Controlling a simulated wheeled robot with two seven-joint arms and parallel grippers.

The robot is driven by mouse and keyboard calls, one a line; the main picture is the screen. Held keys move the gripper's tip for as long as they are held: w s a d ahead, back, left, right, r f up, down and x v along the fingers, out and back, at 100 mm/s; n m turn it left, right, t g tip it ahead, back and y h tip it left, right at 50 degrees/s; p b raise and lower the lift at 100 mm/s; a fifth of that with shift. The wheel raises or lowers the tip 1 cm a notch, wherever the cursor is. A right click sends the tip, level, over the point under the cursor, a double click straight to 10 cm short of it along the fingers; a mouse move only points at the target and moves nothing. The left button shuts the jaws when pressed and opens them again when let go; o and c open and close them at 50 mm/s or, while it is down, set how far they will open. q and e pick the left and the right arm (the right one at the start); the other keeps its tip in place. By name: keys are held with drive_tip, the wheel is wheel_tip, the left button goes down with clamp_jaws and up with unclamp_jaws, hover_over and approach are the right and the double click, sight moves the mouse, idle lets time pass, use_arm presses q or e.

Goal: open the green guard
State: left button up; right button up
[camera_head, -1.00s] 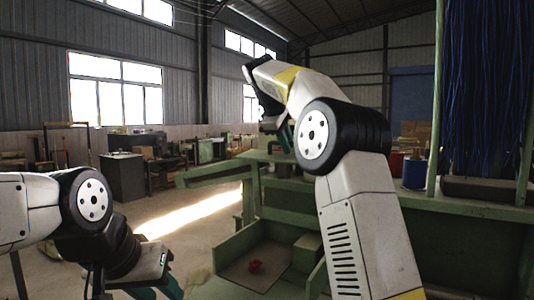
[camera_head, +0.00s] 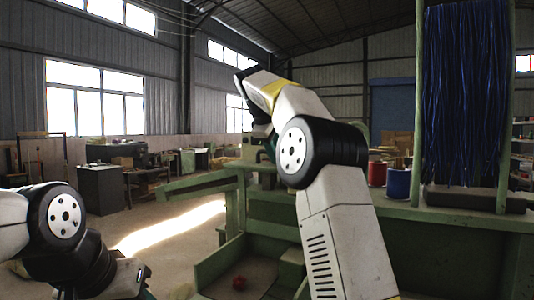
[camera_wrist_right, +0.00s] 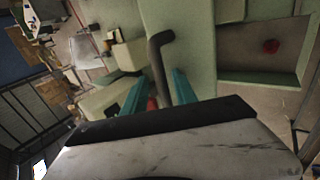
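In the right wrist view, a pale green panel (camera_wrist_right: 192,65), which looks like the guard, carries a dark bent handle (camera_wrist_right: 161,55). My right gripper (camera_wrist_right: 163,78) has its two teal fingers apart, with the handle's bar running between them. I cannot tell whether either finger touches it. In the head view my raised right arm hides most of the right gripper and what it faces; a bit of teal (camera_head: 270,148) shows behind it. My left arm is low at the left, and its gripper is almost wholly cut off at the bottom edge.
A green machine frame (camera_head: 440,212) fills the right, with blue strands (camera_head: 465,95) hanging above it and red (camera_head: 377,174) and blue (camera_head: 397,183) spools on it. A red object (camera_head: 239,283) lies in a green-walled tray (camera_head: 218,262). A green beam (camera_head: 195,186) juts left over open floor.

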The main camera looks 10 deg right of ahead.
drive_tip(key=shift+f, duration=0.1)
drive_tip(key=v, duration=0.8)
idle(0.4)
